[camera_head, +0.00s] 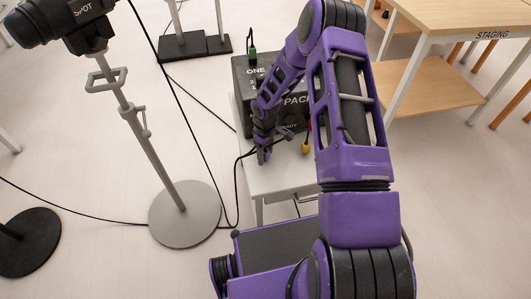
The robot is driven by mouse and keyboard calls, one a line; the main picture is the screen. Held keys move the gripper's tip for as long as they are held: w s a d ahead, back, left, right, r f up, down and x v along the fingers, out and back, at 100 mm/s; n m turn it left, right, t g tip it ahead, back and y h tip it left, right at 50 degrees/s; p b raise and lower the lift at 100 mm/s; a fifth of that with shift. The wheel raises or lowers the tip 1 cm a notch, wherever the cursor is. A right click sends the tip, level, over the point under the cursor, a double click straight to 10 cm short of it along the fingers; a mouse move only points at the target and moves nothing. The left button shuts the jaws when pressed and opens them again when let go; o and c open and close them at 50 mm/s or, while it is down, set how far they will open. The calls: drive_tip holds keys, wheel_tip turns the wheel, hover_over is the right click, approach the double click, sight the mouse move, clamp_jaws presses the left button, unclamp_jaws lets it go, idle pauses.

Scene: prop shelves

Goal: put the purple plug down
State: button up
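My purple arm reaches from the lower right to the white table (287,181). My gripper (263,151) points down over its left part, in front of the black power pack. A small purple piece between the fingertips looks like the purple plug (263,156). A black cable runs from there off the table's left edge. The gripper appears shut on it, but the fingers are small and dark. I cannot tell whether the plug touches the tabletop.
The black power pack (243,80) fills the table's back, with a green plug (252,54) on top. A spotlight stand (184,222) is at the left. A wooden staging table (455,18) is at the upper right.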

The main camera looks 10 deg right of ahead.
sight(266, 149)
wheel_tip(266, 149, up, 12)
drive_tip(key=shift+r+p, duration=0.2)
drive_tip(key=shift+p, duration=0.9)
